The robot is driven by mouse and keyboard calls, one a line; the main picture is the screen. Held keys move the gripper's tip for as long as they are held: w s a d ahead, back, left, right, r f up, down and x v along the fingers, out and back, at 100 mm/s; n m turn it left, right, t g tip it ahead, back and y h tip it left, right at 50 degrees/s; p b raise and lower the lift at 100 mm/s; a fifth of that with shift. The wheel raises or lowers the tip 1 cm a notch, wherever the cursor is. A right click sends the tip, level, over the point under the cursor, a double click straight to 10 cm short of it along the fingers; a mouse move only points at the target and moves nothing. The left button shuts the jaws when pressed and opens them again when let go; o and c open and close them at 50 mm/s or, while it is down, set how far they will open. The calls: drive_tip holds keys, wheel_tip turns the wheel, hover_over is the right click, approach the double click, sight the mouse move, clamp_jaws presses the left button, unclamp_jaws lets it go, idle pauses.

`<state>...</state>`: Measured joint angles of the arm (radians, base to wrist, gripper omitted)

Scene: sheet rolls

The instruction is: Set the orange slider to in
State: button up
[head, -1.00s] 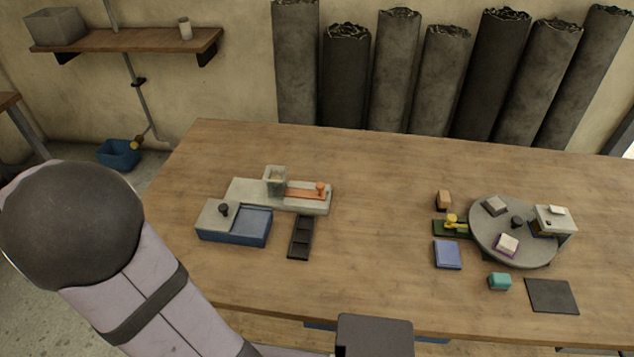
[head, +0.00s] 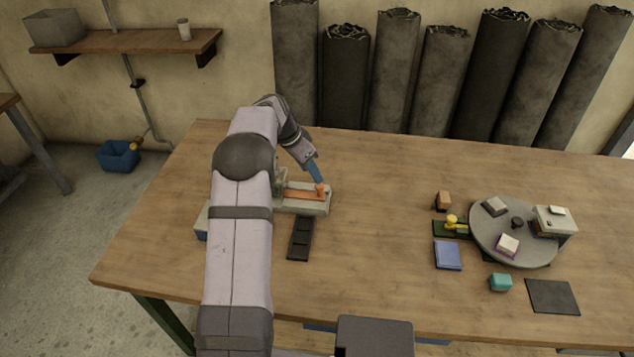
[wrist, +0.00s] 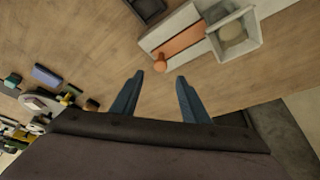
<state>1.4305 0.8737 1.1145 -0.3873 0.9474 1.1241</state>
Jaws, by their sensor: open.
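The orange slider (head: 304,194) is a flat strip with an upright knob (head: 320,190) at its right end, set in a pale grey base (head: 312,208). In the wrist view the slider (wrist: 183,43) runs from the knob (wrist: 159,64) toward a square pale cup (wrist: 233,35). My gripper (head: 316,172) is at the knob end of the slider in the head view. In the wrist view my gripper (wrist: 158,78) shows two blue fingers apart with nothing between them, and the knob lies just beyond the fingertips. My arm hides the left part of the base.
A black tray (head: 301,239) lies in front of the base. A blue box (head: 201,222) is mostly behind my arm. A round grey turntable (head: 515,252), a blue block (head: 447,254) and a teal block (head: 500,282) are on the right. The middle of the table is clear.

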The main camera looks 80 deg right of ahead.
sight(317, 187)
drive_tip(key=shift+p+x, duration=1.2)
drive_tip(key=shift+x, duration=2.4)
drive_tip(key=shift+w, duration=0.1)
clamp_jaws()
